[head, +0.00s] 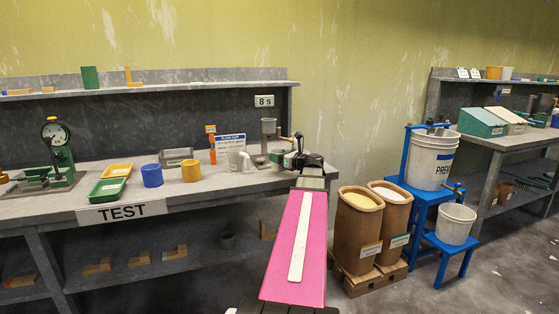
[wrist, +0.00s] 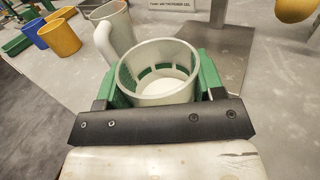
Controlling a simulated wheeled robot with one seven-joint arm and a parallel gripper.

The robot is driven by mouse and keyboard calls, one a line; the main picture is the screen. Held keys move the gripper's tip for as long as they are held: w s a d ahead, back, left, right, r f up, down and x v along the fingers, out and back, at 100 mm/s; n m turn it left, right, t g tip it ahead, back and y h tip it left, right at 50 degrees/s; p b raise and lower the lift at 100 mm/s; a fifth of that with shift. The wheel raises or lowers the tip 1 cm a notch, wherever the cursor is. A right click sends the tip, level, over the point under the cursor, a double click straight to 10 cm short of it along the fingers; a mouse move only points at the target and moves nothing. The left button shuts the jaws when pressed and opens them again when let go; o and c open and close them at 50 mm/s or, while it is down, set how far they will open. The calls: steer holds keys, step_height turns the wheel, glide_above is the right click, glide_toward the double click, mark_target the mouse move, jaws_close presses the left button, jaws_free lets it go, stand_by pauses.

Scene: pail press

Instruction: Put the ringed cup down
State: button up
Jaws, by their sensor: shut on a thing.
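The cup (wrist: 157,92) between my fingers is pale, round and open at the top, with a broken green band showing on its inner wall. My gripper (wrist: 156,72) is shut on it, with a green finger on each side. The cup looks upright, and I cannot tell whether its base touches the bench. In the head view my gripper (head: 302,160) is at the right end of the test bench (head: 215,187), and the cup is mostly hidden there. A pale jug (head: 238,162) with a handle stands just left; it also shows in the wrist view (wrist: 113,22).
A metal stand (head: 269,130) is close behind my gripper; its plate (wrist: 215,55) lies beyond the cup. Yellow (head: 191,171) and blue (head: 152,175) cups and trays stand left. Brown bins (head: 356,230) stand on the floor right of the bench.

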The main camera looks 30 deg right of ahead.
steer(key=shift+f, duration=0.7)
steer(key=shift+f, duration=0.15)
steer(key=o, duration=1)
steer(key=shift+c, duration=0.2)
steer(key=shift+s, duration=0.2)
steer(key=v, duration=1.1)
steer(key=shift+s+d, duration=0.2)
steer(key=shift+s, duration=0.05)
